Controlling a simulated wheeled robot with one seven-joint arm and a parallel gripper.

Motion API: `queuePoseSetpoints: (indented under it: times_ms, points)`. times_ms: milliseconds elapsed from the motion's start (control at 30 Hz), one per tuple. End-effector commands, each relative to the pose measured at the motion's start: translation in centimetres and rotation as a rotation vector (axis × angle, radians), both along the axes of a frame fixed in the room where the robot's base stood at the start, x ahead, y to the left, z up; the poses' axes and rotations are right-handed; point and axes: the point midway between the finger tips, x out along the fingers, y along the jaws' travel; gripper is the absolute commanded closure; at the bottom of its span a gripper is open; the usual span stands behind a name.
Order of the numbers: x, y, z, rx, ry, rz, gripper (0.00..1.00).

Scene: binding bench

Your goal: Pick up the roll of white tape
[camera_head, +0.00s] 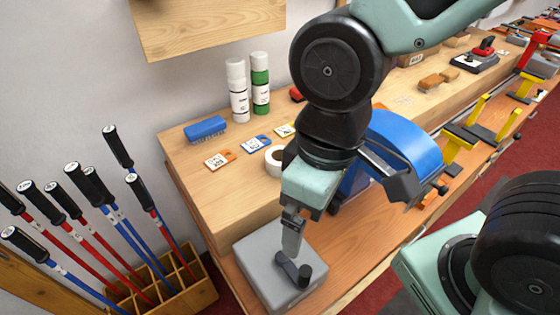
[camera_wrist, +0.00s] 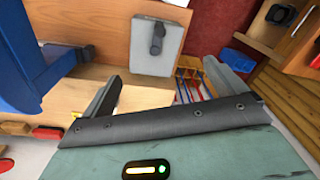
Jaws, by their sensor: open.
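The roll of white tape (camera_head: 272,161) lies on the raised wooden bench top in the head view, partly hidden behind my arm. I cannot make it out in the wrist view. My gripper (camera_head: 297,228) is open and empty, in front of the tape and lower in the picture, above a grey box with a black handle. In the wrist view the two fingers of my gripper (camera_wrist: 160,90) are spread wide with nothing between them.
The grey box (camera_head: 257,258) stands on the lower ledge. A blue curved machine (camera_head: 408,140) is right of my gripper. A white bottle (camera_head: 238,92), a green bottle (camera_head: 260,85), a blue brush (camera_head: 205,129) and small labelled cards (camera_head: 219,160) surround the tape. A wooden rack (camera_head: 170,290) holds several rods.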

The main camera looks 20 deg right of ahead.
Motion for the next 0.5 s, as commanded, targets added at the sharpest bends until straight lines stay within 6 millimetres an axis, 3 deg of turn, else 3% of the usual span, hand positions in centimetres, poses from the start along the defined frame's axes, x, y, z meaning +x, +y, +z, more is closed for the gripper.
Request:
queuePoseSetpoints:
  times_ms: [133, 233, 500]
  points:
    - [1.0, 0.3, 0.0, 0.004, 0.001, 0.046, 0.04]
    - [3.0, 0.8, 0.2, 0.012, -0.001, 0.151, 0.04]
    - [12.0, 0.7, 0.3, 0.025, -0.024, 0.592, 0.04]
